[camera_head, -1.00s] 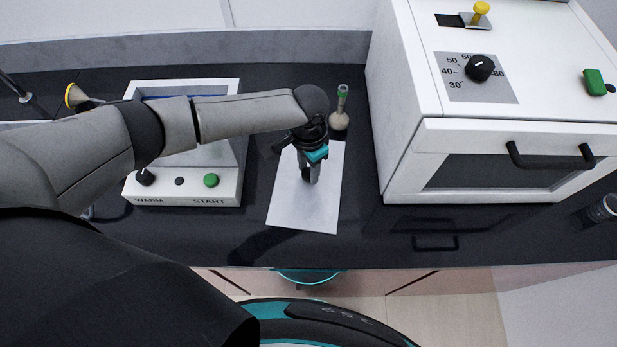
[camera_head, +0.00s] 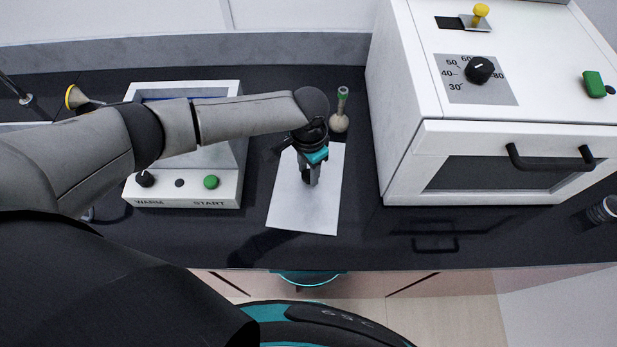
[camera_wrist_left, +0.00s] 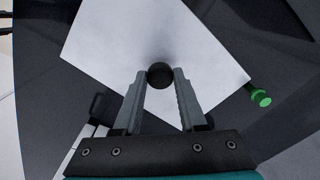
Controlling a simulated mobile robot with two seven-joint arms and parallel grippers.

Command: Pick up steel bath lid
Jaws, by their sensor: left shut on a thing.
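The steel bath lid (camera_head: 287,205) is a flat pale grey plate lying on the dark counter in the head view. It fills much of the left wrist view (camera_wrist_left: 110,40), with a round black knob (camera_wrist_left: 159,73) near its middle. My left gripper (camera_head: 310,180) reaches down over the lid. In the wrist view my left gripper (camera_wrist_left: 160,76) has its fingertips on both sides of the knob and is shut on it. Whether the lid touches the counter all over cannot be told. My right gripper is not in view.
A white water bath with a green button (camera_head: 211,182) stands left of the lid, partly under my arm. A flask with a green band (camera_head: 339,120) stands close behind the lid. A white oven (camera_head: 405,150) stands to the right. The counter in front is clear.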

